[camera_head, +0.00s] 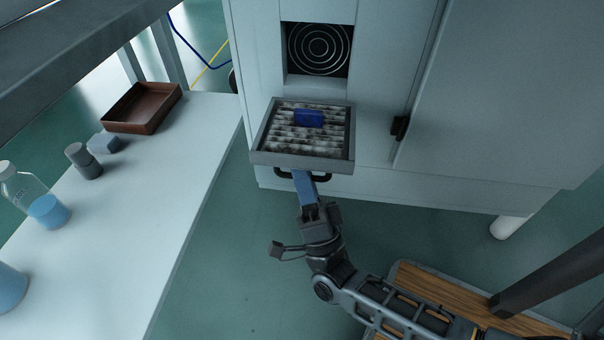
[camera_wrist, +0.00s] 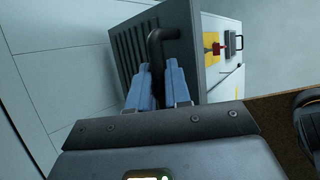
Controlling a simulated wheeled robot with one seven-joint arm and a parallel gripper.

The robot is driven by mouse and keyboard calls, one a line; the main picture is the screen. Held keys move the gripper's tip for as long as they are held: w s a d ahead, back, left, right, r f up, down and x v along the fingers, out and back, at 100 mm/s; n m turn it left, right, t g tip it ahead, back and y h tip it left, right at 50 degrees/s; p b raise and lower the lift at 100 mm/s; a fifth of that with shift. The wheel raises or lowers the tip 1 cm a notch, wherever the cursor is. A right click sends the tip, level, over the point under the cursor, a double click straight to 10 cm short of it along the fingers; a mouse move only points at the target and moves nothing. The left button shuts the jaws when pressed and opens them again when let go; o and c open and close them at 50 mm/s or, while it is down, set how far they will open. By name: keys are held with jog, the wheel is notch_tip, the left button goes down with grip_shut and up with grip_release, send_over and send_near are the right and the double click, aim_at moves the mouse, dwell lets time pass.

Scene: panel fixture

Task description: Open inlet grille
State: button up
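The inlet grille (camera_head: 258,158) is swung down from the cabinet front and lies about level, tray-like. A grey, dirty pleated filter (camera_head: 300,138) with a blue tab (camera_head: 309,118) lies in it. Above and behind it, a square opening (camera_head: 319,48) shows a round ringed fan guard. The black grille handle (camera_head: 322,177) is on the grille's near edge. My gripper (camera_head: 304,178) is at this handle. In the wrist view, the blue fingers of my gripper (camera_wrist: 158,72) are on both sides of the handle (camera_wrist: 157,45) and appear closed on it. The slatted grille face (camera_wrist: 128,55) shows beside them.
A white table (camera_head: 185,185) on the left holds a brown tray (camera_head: 143,107), a grey cylinder (camera_head: 83,161), a bottle (camera_head: 22,187) and a blue cup (camera_head: 48,211). A black latch (camera_head: 400,127) sits on the cabinet front to the right. The floor between table and cabinet is clear.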

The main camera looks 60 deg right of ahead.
jog(key=o, duration=0.3)
jog(key=shift+o, duration=0.2)
jog(key=v, duration=0.8)
jog(key=shift+r, duration=0.1)
dwell(0.3)
